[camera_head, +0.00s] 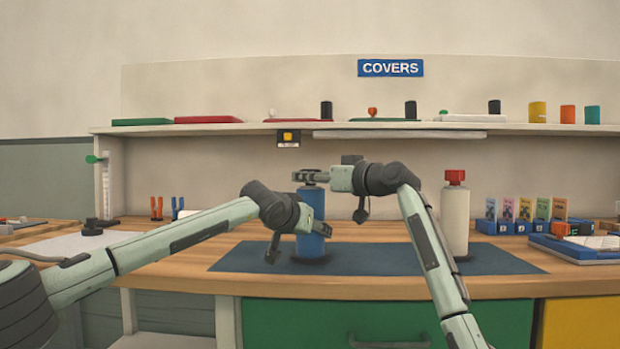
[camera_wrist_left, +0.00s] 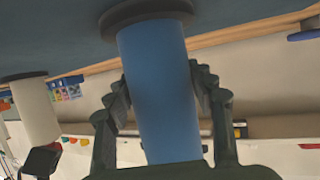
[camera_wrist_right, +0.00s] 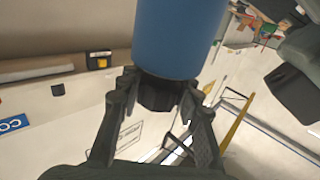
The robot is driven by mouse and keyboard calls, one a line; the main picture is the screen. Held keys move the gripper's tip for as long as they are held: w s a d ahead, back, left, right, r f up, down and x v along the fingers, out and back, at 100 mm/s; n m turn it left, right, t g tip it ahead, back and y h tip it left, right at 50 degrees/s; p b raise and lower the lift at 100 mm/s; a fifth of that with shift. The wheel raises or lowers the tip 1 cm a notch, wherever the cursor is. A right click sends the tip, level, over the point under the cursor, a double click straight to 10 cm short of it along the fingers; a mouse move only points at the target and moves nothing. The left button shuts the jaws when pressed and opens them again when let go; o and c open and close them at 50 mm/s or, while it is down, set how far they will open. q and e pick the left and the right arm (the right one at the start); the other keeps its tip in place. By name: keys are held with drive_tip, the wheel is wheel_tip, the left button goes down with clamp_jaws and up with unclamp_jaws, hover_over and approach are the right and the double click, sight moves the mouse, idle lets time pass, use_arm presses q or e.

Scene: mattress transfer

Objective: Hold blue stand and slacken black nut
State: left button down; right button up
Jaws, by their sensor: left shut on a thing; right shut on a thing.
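The blue stand (camera_head: 311,246) is an upright blue cylinder on a dark mat, standing on a round dark foot. My left gripper (camera_head: 318,228) is shut around the body of the stand; the left wrist view shows its fingers on both sides of the blue cylinder (camera_wrist_left: 158,85). The black nut (camera_wrist_right: 158,94) sits at the top end of the blue stand (camera_wrist_right: 180,38). My right gripper (camera_head: 305,176) is shut on the nut, with one finger on each side in the right wrist view. The fingers mostly hide the nut in the head view.
A white stand with a red nut (camera_head: 455,177) stands to the right on the same mat (camera_head: 390,260). Small blue boxes with cards (camera_head: 520,226) are farther right. A shelf (camera_head: 220,129) with covers and cylinders runs above the bench.

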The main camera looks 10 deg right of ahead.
use_arm(q)
drive_tip(key=shift+r, duration=0.25)
use_arm(e)
drive_tip(key=shift+n+g+y, duration=1.4)
drive_tip(key=shift+g+y, duration=0.1)
drive_tip(key=shift+y, duration=0.1)
drive_tip(key=shift+d, duration=0.1)
drive_tip(key=o, duration=1.2)
drive_tip(key=v, duration=1.1)
drive_tip(key=shift+s+d, duration=0.3)
use_arm(q)
drive_tip(key=c, duration=0.7)
unclamp_jaws()
drive_tip(key=shift+o, duration=1.1)
drive_tip(key=shift+f, duration=0.15)
